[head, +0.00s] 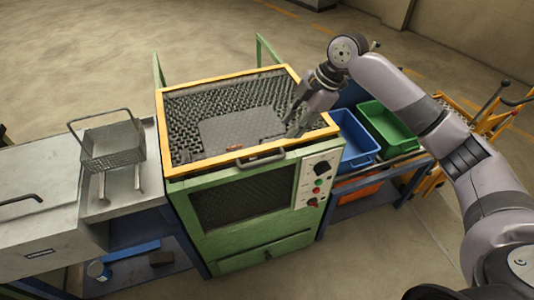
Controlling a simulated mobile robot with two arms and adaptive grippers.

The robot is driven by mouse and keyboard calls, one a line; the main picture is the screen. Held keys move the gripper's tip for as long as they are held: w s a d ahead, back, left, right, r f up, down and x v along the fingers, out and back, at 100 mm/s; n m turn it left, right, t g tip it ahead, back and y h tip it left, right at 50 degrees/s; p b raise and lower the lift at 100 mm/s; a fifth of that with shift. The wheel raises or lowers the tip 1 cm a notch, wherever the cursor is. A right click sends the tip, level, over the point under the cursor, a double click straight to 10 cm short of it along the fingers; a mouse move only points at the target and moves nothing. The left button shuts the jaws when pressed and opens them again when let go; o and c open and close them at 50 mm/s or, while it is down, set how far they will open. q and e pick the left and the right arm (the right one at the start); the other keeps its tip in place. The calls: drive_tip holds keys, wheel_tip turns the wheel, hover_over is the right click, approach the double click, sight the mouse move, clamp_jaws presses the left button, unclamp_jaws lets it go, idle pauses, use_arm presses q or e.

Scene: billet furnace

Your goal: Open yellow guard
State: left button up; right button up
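The yellow guard (228,78) is a yellow rectangular frame with dark mesh, lying flat across the top of the green furnace (250,248). A dark bar handle (262,158) sits on its front edge, right of the middle. My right gripper (294,128) points down over the right part of the guard, behind and to the right of the handle, apart from it. Its fingers are small and dark against the mesh, so I cannot tell whether they are open or touch the mesh. My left gripper is out of view.
A wire basket (113,158) stands on the grey bench at left. Blue (355,140) and green (385,126) bins stand right of the furnace. A control panel (318,178) is on the furnace's front right. Green posts (268,50) rise behind the guard. Open floor lies beyond.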

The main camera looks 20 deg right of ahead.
sight(264, 161)
drive_tip(key=p+x, duration=0.3)
drive_tip(key=x, duration=1.1)
drive_tip(key=shift+a+f, duration=0.2)
drive_tip(key=shift+f, duration=0.15)
drive_tip(key=shift+w+a+f, duration=0.1)
drive_tip(key=shift+a+f, duration=0.1)
drive_tip(key=shift+f, duration=0.35)
drive_tip(key=shift+c, duration=0.5)
clamp_jaws()
